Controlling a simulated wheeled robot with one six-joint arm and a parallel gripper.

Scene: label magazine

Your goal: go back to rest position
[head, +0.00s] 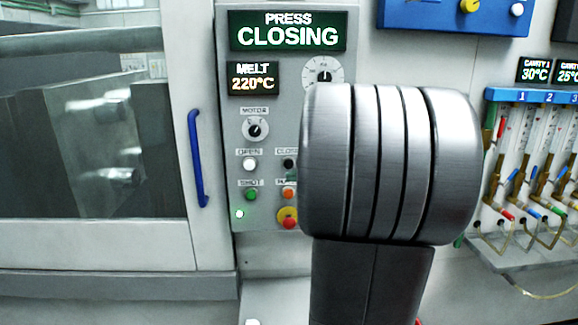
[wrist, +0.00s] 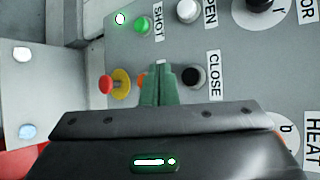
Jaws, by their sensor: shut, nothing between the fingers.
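My gripper (wrist: 161,85) shows in the wrist view with its green fingers together and nothing between them. The fingertips are over the control panel, close beside the black CLOSE button (wrist: 190,78). They partly cover an orange button (wrist: 142,82). Whether the fingers touch the panel, I cannot tell. The panel's display (head: 288,32) reads "PRESS CLOSING", and the melt display (head: 253,78) reads 220°C.
A closed window door with a blue handle (head: 197,158) is at left. A red and yellow knob (head: 288,217) sits low on the panel. At right is a rack of gauges and hoses under a blue strip (head: 530,96). A blue box (head: 455,15) is above.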

